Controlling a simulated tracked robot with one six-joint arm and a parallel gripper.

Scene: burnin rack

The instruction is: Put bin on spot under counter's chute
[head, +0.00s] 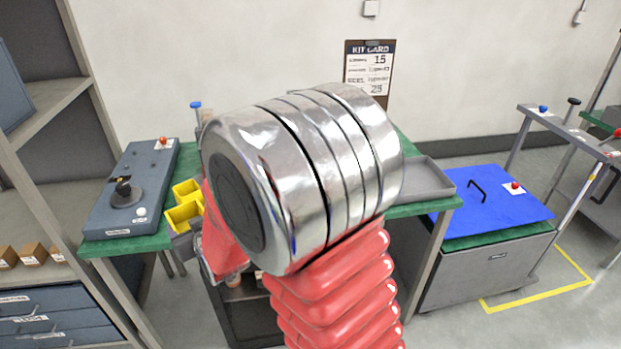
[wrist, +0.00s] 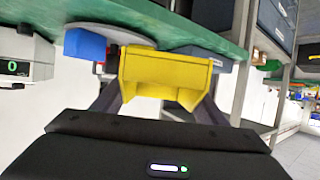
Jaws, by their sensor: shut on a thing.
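The yellow bin (wrist: 165,72) is between the two dark fingers of my gripper (wrist: 163,92) in the wrist view, and the gripper is shut on it. In the head view the bin (head: 184,212) shows left of my arm, by the green bench top (head: 107,249); my arm hides most of the gripper there. A white box with a green digit 0 (wrist: 14,68) stands at the left of the wrist view and may be the counter. I cannot make out its chute or the spot under it.
A blue-grey box with a black knob (head: 130,190) stands on the bench's left end. A grey tray (head: 428,180) lies on the right end. Shelving (head: 55,110) rises at the left. My arm blocks the bench's middle.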

